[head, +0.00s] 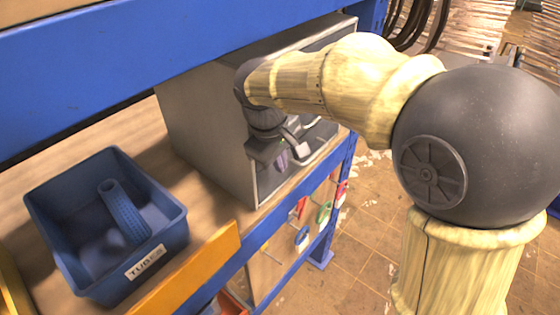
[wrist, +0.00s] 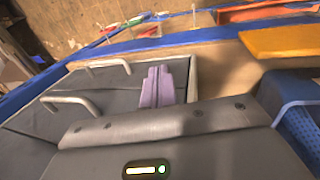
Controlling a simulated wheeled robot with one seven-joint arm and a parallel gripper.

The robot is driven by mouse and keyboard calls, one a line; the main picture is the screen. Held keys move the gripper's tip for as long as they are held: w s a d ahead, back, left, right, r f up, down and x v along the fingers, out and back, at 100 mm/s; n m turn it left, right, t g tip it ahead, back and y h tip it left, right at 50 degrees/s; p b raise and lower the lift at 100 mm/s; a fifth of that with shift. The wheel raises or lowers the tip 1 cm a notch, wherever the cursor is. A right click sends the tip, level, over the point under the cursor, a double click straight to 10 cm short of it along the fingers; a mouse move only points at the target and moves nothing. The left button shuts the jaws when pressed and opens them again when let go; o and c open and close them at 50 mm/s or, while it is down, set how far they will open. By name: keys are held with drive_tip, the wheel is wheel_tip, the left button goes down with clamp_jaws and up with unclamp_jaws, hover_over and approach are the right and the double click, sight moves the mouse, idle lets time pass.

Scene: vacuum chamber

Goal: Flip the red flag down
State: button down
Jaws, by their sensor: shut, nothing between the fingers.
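My gripper (head: 282,160) hangs in front of the grey box's dark front in the head view. In the wrist view its two purple fingers (wrist: 157,86) are together, with nothing between them. My arm hides part of the box front.
The grey box (head: 205,130) stands on the wooden bench, with metal handles (wrist: 70,101) on its dark front. A blue bin (head: 75,270) holding a blue tube (head: 123,212) stands at left. A blue beam (head: 140,60) crosses above.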

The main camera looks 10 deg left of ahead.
drive_tip(key=s+d+f+m, duration=0.2)
drive_tip(key=d+f+m, duration=0.2)
drive_tip(key=d, duration=0.4)
drive_tip(key=s+d+f+m+y, duration=0.1)
drive_tip(key=s+d+f+m, duration=0.2)
drive_tip(key=d, duration=0.5)
drive_tip(key=s+d+f+m, duration=0.3)
drive_tip(key=d+f+m, duration=0.2)
drive_tip(key=d, duration=0.2)
drive_tip(key=shift+s+d+f, duration=0.2)
drive_tip(key=shift+d+f, duration=0.05)
drive_tip(key=shift+d, duration=0.15)
